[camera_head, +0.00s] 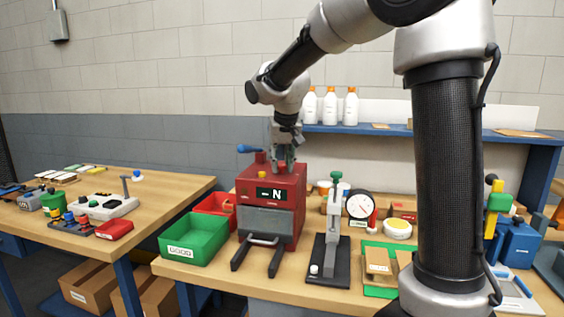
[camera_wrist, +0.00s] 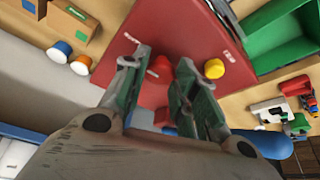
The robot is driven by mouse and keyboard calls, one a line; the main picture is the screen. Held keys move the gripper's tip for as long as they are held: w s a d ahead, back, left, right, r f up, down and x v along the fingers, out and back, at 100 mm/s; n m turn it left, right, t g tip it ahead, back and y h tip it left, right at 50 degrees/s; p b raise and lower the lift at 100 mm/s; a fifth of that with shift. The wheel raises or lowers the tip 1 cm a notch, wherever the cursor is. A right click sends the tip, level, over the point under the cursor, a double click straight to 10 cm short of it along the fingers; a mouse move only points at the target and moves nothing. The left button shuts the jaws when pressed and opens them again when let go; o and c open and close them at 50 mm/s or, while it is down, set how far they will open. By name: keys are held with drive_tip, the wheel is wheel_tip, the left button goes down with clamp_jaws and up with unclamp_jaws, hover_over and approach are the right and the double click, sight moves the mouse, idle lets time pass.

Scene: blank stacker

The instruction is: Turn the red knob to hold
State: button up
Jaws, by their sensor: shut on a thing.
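The red machine (camera_head: 271,213) stands on the wooden bench, with a dark display reading "N" on its front. The red knob (camera_wrist: 160,68) is on its top face and shows between my fingers in the wrist view. In the head view my gripper (camera_head: 284,161) is at the top of the machine.
A yellow button (camera_wrist: 214,68) sits close beside the right finger. A blue-ended lever (camera_head: 250,149) rises at the machine's left.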

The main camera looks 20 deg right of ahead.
drive_tip(key=n, duration=0.2)
drive_tip(key=n+y, duration=0.1)
drive_tip(key=n, duration=0.1)
drive_tip(key=shift+d+y, duration=0.2)
drive_tip(key=shift+y, duration=0.1)
drive_tip(key=n+y, duration=0.1)
drive_tip(key=n, duration=0.4)
drive_tip(key=shift+w+d+g+y, duration=0.15)
drive_tip(key=shift+g+y, duration=0.15)
drive_tip(key=shift+y, duration=0.1)
drive_tip(key=n+g+y, duration=0.1)
drive_tip(key=n, duration=0.3)
drive_tip(key=shift+w+d, duration=0.1)
drive_tip(key=shift+w+n+g, duration=0.1)
drive_tip(key=shift+n+g, duration=0.8)
drive_tip(key=shift+n, duration=1.3)
drive_tip(key=shift+y, duration=0.3)
drive_tip(key=o, duration=1)
drive_tip(key=v, duration=1.2)
drive_tip(key=shift+w, duration=0.1)
